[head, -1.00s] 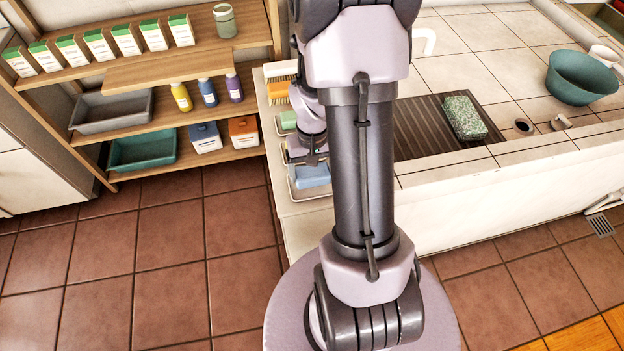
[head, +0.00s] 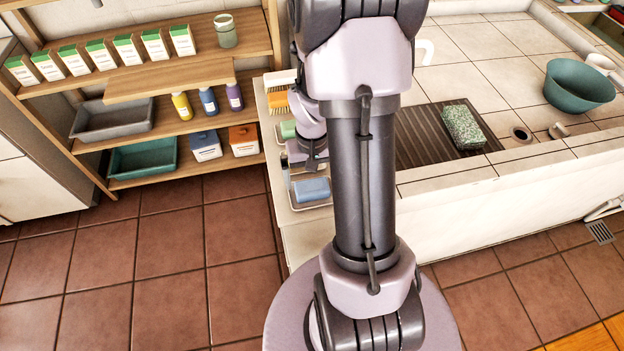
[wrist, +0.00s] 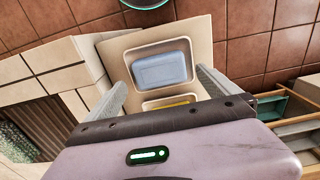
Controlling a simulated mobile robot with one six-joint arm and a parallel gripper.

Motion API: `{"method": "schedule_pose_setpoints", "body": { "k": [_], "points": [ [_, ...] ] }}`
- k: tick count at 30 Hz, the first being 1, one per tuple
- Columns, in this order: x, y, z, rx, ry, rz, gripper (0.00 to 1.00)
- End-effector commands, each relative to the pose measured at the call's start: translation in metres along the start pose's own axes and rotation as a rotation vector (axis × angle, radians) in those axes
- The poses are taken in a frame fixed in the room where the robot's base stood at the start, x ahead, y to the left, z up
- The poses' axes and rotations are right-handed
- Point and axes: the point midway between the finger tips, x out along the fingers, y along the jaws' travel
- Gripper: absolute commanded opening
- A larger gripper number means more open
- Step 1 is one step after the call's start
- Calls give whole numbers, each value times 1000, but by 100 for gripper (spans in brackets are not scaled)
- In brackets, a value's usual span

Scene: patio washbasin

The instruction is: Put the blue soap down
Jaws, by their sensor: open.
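The blue soap (head: 311,190) lies in a white-rimmed dish (head: 298,204) at the near end of the counter's left strip. The wrist view shows the soap (wrist: 160,69) flat inside its dish (wrist: 137,46). My gripper (wrist: 162,92) is open and empty, with its two fingers apart on either side of the dish's near part. The soap lies ahead of the fingers, not between their pads as far as I can tell. In the head view the gripper is mostly hidden behind my arm.
A dish with something yellow (wrist: 170,103) sits beside the soap's dish. A green soap (head: 288,129) and an orange brush (head: 278,103) are farther back. A speckled green block (head: 463,126) lies on the ribbed drainboard (head: 418,140). Shelves (head: 190,170) stand at left.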

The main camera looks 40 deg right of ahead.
Motion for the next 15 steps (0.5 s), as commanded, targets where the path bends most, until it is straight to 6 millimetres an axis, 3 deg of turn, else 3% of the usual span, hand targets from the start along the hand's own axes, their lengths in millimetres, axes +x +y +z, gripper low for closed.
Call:
{"method": "schedule_pose_setpoints", "body": {
  "k": [1, 6, 10, 15],
  "points": [
    [-23, 0, -1, 1, 5, 0, 100],
    [-65, 0, -1, 0, 4, 0, 100],
    [-80, 0, -1, 1, 2, 0, 100],
    [-84, -1, 0, 0, 2, -1, 100]
  ]
}}
